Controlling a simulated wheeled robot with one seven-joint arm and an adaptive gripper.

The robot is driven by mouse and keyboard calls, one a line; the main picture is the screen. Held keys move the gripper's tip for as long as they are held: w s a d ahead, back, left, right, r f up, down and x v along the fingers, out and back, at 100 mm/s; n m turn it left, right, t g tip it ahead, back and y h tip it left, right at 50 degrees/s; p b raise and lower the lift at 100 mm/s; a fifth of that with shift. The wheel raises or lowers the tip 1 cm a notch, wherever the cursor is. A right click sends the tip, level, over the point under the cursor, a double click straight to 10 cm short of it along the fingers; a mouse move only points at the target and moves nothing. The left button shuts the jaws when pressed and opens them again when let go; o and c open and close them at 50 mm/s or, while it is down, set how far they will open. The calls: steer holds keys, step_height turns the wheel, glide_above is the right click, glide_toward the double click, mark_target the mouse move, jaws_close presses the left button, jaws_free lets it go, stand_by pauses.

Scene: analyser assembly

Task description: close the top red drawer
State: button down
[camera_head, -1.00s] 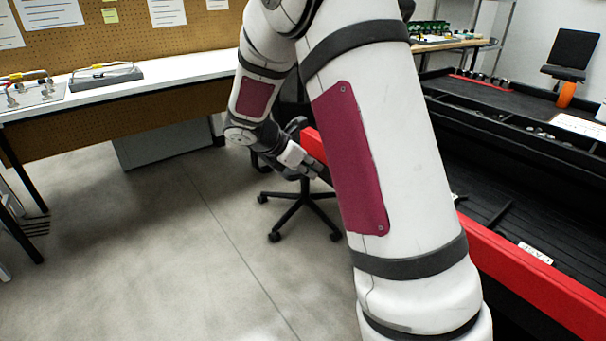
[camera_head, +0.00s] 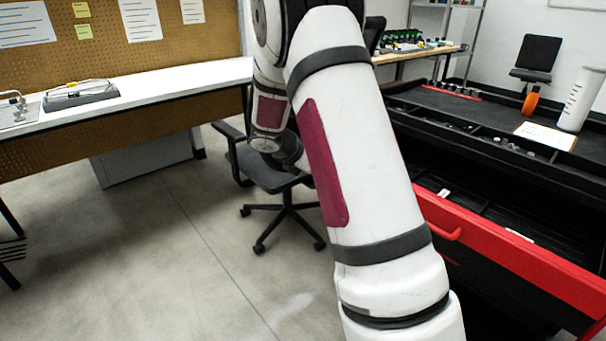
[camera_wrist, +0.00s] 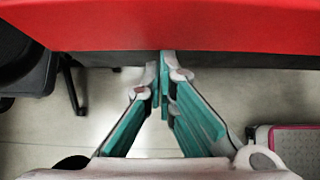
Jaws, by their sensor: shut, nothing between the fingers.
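The red-fronted top drawer (camera_head: 520,258) is open at the right of the head view, with its dark inside visible. A red handle (camera_head: 436,229) shows on its front, next to my arm. In the wrist view the red drawer front (camera_wrist: 160,28) fills the top of the picture. My gripper (camera_wrist: 164,60) is shut and empty, with its teal fingers together. The fingertips overlap the lower edge of the red front in that view; I cannot tell whether they touch it.
The black cabinet top (camera_head: 450,113) carries small parts, an orange bottle (camera_head: 530,103) and a white cylinder (camera_head: 580,100). A black swivel chair (camera_head: 275,175) stands behind my arm. A white bench (camera_head: 150,90) is at the left. The floor (camera_head: 150,250) at left is clear.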

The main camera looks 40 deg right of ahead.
steer(key=d+p, duration=0.2)
steer(key=d, duration=0.5)
steer(key=d+p, duration=0.3)
steer(key=d, duration=0.5)
steer(key=d+p, duration=0.3)
steer(key=d, duration=0.4)
steer(key=shift+w+d+r, duration=0.1)
steer(key=shift+w+d, duration=0.15)
steer(key=shift+w, duration=0.15)
steer(key=shift+d, duration=0.1)
steer(key=shift+d+r, duration=0.1)
